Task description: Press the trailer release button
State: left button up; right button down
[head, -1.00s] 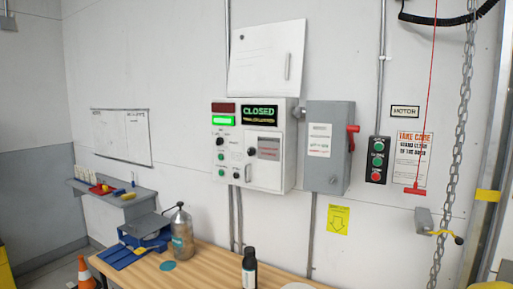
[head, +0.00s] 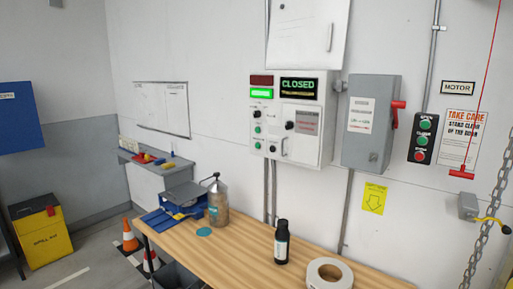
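A white control box (head: 318,146) is on the wall at the upper middle of the head view. It has a dark red panel and a lit green panel at its top left, and a display reading CLOSED (head: 299,85). Below are a black knob (head: 257,114), green buttons (head: 257,130) and another black knob (head: 289,125). The small labels are too blurred to read, so I cannot tell which button is the trailer release. A separate black button station (head: 423,138) with two green buttons and one red button is to the right. Neither of my grippers is in view.
A wooden table (head: 245,250) stands below the box, with a black bottle (head: 282,243), a tape roll (head: 328,275) and a metal can (head: 217,204). A grey switch box (head: 375,142) with a red lever is right of the control box. Cones (head: 130,237) stand on the floor at left.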

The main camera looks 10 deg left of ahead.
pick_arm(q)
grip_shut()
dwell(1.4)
